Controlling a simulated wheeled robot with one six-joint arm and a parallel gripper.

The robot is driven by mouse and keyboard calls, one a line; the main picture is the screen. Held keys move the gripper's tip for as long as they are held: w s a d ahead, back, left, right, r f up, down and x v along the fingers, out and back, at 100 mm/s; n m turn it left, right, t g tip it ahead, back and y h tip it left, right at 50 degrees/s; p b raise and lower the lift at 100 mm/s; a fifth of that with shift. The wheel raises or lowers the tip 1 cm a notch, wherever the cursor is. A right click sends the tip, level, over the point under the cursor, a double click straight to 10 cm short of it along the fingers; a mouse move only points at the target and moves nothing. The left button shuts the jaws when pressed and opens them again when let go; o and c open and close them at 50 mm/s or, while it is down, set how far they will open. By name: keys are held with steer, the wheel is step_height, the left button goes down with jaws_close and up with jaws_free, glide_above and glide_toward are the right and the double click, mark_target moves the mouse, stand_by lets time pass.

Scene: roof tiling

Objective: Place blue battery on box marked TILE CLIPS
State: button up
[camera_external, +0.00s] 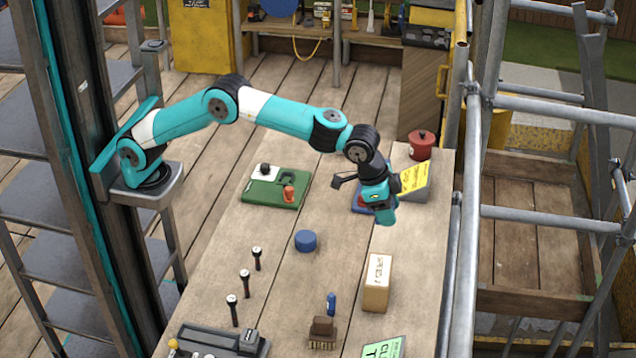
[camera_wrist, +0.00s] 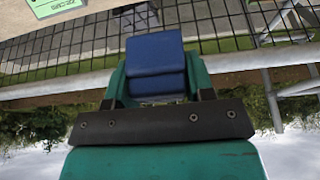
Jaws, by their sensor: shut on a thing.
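My gripper (camera_external: 384,212) hangs above the far right part of the table in the external view. In the wrist view my gripper (camera_wrist: 156,82) is shut on a blue block-like thing, the blue battery (camera_wrist: 155,55), held between its teal fingers. The battery cannot be made out in the external view. A green label (camera_external: 383,348), partly cut off, with "CL" and "T" readable, lies at the near edge of the table; it seems to mark the TILE CLIPS box. A green label (camera_wrist: 55,7) also shows at the top left of the wrist view, its text not clear.
A cardboard box (camera_external: 377,285) stands between my gripper and the green label. A blue cylinder (camera_external: 306,241), a brush (camera_external: 322,331) with a small blue thing (camera_external: 331,304), and several dark upright pieces (camera_external: 245,284) stand left. A yellow sign (camera_external: 415,178) and red pot (camera_external: 421,145) are behind. Scaffold poles (camera_external: 462,250) line the right.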

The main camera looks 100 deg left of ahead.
mark_target(391, 275)
step_height(391, 275, down, 16)
steer(key=p, duration=0.2)
steer(key=shift+f+p, duration=0.1)
steer(key=shift+p, duration=0.2)
steer(key=shift+f, duration=0.2)
steer(key=o, duration=1)
steer(key=shift+o, duration=0.2)
steer(key=shift+r, duration=0.1)
